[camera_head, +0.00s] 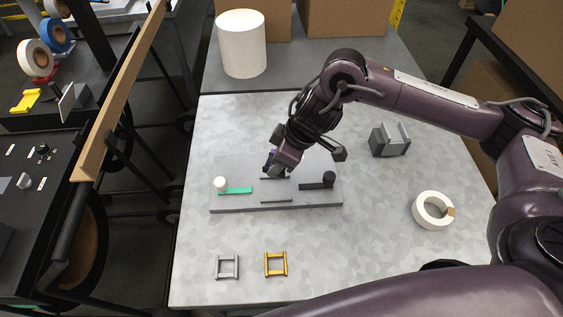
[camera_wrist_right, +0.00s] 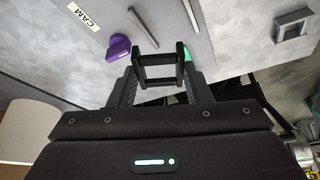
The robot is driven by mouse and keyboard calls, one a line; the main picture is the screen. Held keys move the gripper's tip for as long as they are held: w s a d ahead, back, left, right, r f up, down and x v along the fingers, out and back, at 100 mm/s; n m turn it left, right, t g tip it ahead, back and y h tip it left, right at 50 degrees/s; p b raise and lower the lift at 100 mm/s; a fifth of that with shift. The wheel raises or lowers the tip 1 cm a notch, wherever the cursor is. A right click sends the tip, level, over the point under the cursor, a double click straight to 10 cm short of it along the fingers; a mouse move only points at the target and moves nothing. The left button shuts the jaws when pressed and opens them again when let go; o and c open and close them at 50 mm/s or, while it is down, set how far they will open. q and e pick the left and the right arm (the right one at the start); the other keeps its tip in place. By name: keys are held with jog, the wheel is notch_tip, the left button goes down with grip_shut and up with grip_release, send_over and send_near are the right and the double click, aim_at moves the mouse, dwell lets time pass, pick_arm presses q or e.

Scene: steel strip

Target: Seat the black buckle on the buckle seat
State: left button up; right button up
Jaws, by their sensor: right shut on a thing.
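The black buckle (camera_wrist_right: 160,70) is a small open frame held between the fingertips of my right gripper (camera_wrist_right: 160,76) in the right wrist view. In the head view my right gripper (camera_head: 274,170) points down at the far side of a grey base plate (camera_head: 240,208); the buckle cannot be made out clearly there. The plate carries two thin bars; the near one (camera_head: 276,200) is plain, and both bars show in the wrist view (camera_wrist_right: 142,27). I cannot clearly tell the seat's outline, nor whether the buckle touches the plate. My left gripper is out of view.
A green strip (camera_head: 236,191) with a white knob is at the plate's left. Grey (camera_head: 228,267) and yellow (camera_head: 276,264) buckles lie in front. A tape roll (camera_head: 431,211) lies right.

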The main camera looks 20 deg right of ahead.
jog(key=f+n, duration=0.1)
jog(key=f+n+g, duration=0.1)
jog(key=n, duration=0.1)
jog(key=shift+s+a+y+p, duration=0.15)
jog(key=shift+a+y+p, duration=0.15)
jog(key=shift+a, duration=0.05)
jog(key=shift+s+f+n+g, duration=0.15)
jog(key=shift+f+n+g, duration=0.15)
jog(key=shift+f+n, duration=0.45)
jog(key=shift+r, duration=0.1)
jog(key=shift+r+p, duration=0.1)
jog(key=shift+p, duration=0.4)
notch_tip(320, 180, down, 2)
jog(key=shift+b, duration=0.65)
jog(key=shift+p, duration=0.3)
